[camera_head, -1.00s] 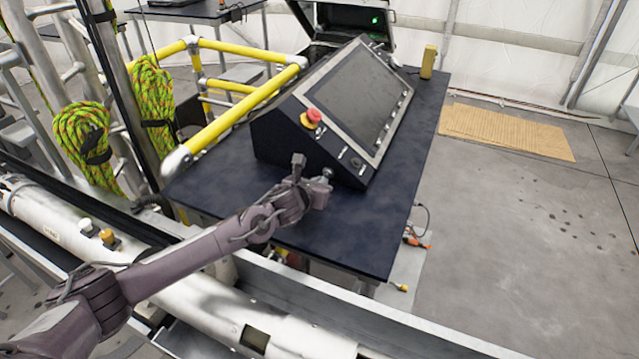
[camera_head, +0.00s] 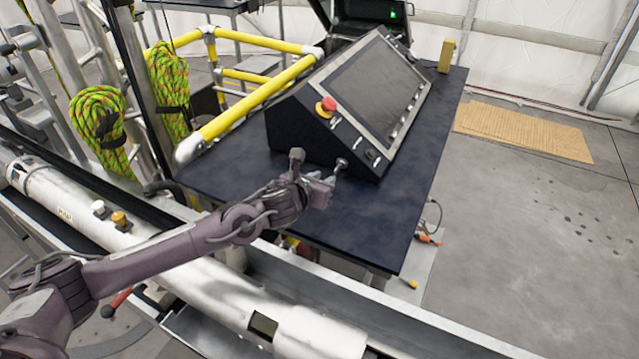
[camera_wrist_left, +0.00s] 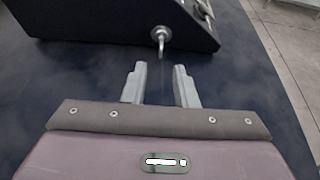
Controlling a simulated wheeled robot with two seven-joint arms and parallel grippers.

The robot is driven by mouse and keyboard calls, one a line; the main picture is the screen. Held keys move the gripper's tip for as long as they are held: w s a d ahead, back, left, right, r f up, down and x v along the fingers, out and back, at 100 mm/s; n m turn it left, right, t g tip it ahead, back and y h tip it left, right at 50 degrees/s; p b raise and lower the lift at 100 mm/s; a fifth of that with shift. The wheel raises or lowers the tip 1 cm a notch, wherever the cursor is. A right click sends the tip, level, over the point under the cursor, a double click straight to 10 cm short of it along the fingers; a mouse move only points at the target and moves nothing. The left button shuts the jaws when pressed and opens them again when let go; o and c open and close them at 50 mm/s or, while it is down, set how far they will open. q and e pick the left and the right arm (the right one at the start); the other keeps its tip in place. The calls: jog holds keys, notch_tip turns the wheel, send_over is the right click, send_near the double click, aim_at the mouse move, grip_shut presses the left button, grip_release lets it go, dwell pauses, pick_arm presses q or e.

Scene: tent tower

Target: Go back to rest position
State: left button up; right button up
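My left arm comes in from the left in the head view, and its left gripper (camera_head: 326,186) is over the near part of the dark table (camera_head: 375,225). The left wrist view shows the gripper (camera_wrist_left: 160,84) open, with nothing between its two fingers. A sloped black control console (camera_head: 318,140) stands on the table in front of it, with a screen and a red knob (camera_head: 326,107). A small metal key-like part (camera_wrist_left: 160,38) sticks out of the console's side, just beyond the fingertips and apart from them. My right gripper is not in view.
A yellow rail (camera_head: 250,110) and coiled green ropes (camera_head: 98,118) are at the left. A long metal tube (camera_head: 160,260) runs below my arm. A yellow block (camera_head: 446,56) stands at the table's far corner. The floor at the right is clear apart from a flat brown sheet (camera_head: 522,132).

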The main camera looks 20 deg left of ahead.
pick_arm(q)
jog(key=shift+s+a+r, duration=0.1)
jog(key=shift+s+r, duration=0.15)
jog(key=shift+s, duration=0.3)
jog(key=shift+r, duration=0.1)
